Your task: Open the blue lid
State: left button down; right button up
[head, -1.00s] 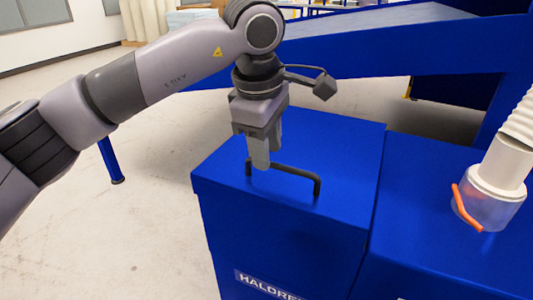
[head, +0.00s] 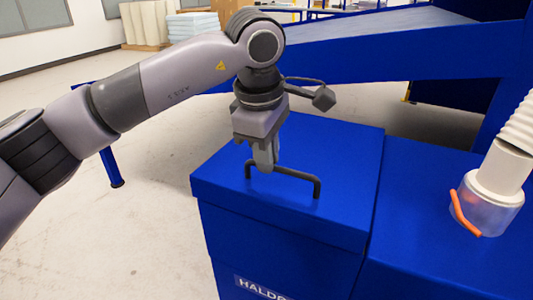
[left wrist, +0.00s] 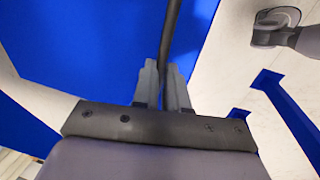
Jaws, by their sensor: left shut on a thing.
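The blue lid (head: 235,180) covers the top of a blue box in the head view and looks closed. A black bar handle (head: 298,174) stands on it. My left gripper (head: 266,168) reaches down from above and is shut on the handle near its left end. In the left wrist view the two grey fingers (left wrist: 162,90) sit on either side of the black handle (left wrist: 172,35), with the blue lid (left wrist: 100,40) beneath. My right gripper is not in view.
A second blue box top (head: 420,220) adjoins on the right. A white ribbed hose (head: 505,155) with a clear collar and an orange lever stands on it. A blue sloped chute (head: 400,42) runs behind. Open floor lies to the left.

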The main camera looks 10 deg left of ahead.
pick_arm(q)
jog(key=w+d+r+p, duration=0.1)
jog(key=w+r+p, duration=0.3)
jog(key=r+p, duration=0.5)
jog(key=w+d+r+p, duration=0.1)
jog(key=w+r+p, duration=0.4)
jog(key=r+p, duration=0.4)
jog(key=shift+d+p, duration=0.4)
jog(key=shift+p, duration=1.05)
jog(key=shift+w, duration=0.1)
